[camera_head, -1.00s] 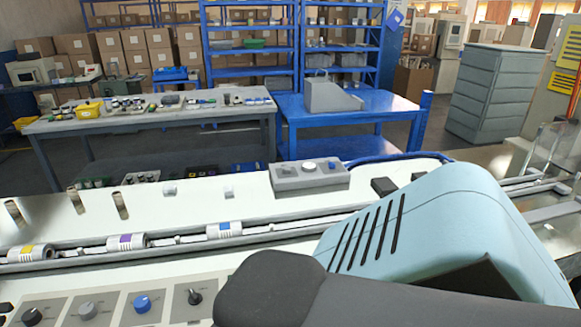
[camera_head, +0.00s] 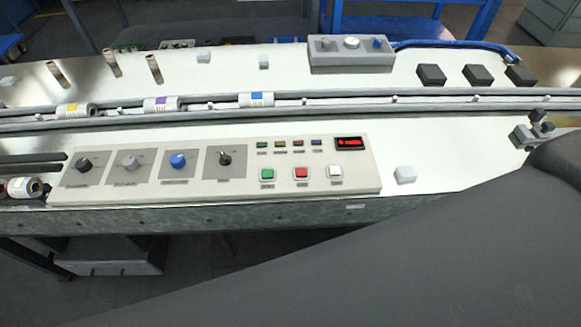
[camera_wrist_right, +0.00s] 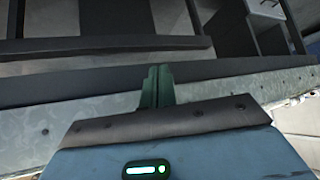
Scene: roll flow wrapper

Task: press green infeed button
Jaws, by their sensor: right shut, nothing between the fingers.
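The green button (camera_head: 267,175) sits at the left of a row of three on the pale control panel (camera_head: 225,196). A red button (camera_head: 301,174) and a white button (camera_head: 335,172) are to its right. My right arm fills the lower right of the head view, and I cannot make out its gripper there. In the right wrist view my right gripper (camera_wrist_right: 157,86) is shut and empty, its dark green fingers together in front of a metal machine edge. No button shows in that view. My left gripper is in neither view.
Several knobs (camera_head: 178,161) and a red display (camera_head: 350,143) share the panel. Behind it, a conveyor channel carries white rolls (camera_head: 162,105). A grey control box (camera_head: 350,56) stands farther back. A small white block (camera_head: 405,175) is right of the panel.

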